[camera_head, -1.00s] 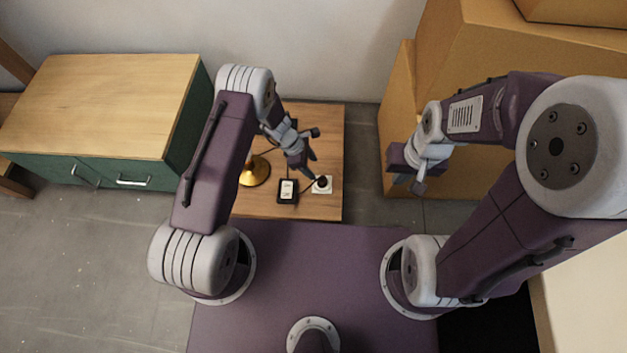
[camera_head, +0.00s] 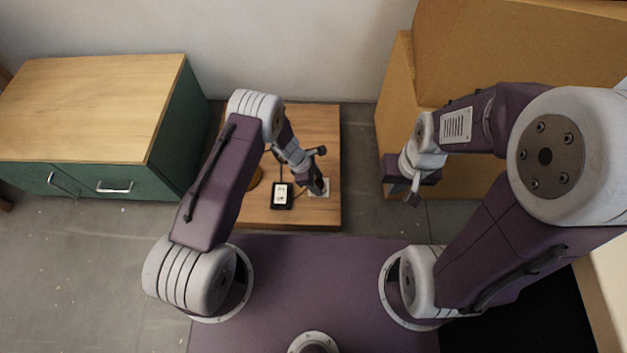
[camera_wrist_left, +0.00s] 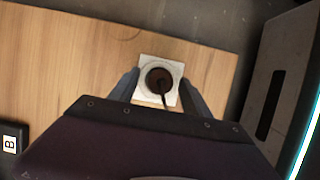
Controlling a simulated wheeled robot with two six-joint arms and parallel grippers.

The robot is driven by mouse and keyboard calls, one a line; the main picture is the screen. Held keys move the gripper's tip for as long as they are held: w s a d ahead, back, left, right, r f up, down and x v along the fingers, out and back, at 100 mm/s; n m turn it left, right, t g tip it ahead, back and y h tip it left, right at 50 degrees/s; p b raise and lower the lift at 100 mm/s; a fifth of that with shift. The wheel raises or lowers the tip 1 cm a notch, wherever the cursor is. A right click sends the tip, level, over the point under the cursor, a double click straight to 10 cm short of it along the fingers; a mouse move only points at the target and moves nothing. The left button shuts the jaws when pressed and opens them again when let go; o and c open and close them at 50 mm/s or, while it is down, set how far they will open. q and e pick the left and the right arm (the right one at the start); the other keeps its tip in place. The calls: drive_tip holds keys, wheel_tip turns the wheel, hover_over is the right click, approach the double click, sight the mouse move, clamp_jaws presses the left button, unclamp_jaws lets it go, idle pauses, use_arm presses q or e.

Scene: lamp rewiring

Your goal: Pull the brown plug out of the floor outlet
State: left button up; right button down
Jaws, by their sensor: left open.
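The brown plug (camera_wrist_left: 157,80) sits in the round socket of a white square floor outlet (camera_wrist_left: 145,66), with a dark cord trailing toward my wrist. My left gripper (camera_wrist_left: 160,88) is open, with one finger on each side of the outlet and the plug between them. I cannot tell if the fingers touch anything. In the head view the left gripper (camera_head: 318,187) is over the outlet (camera_head: 327,184) and hides most of the plug. My right gripper (camera_head: 413,188) hangs away to the right, by the cardboard boxes; its opening is unclear.
The outlet is on a wooden board (camera_head: 318,120). A black box with a white label (camera_head: 281,197) lies left of the outlet. A gold lamp base (camera_head: 257,176) is partly hidden behind my left arm. A green cabinet (camera_head: 100,115) stands left; cardboard boxes (camera_head: 480,60) stand right.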

use_arm(q)
drive_tip(key=shift+r, duration=0.1)
drive_tip(key=c, duration=0.8)
drive_tip(key=o, duration=0.8)
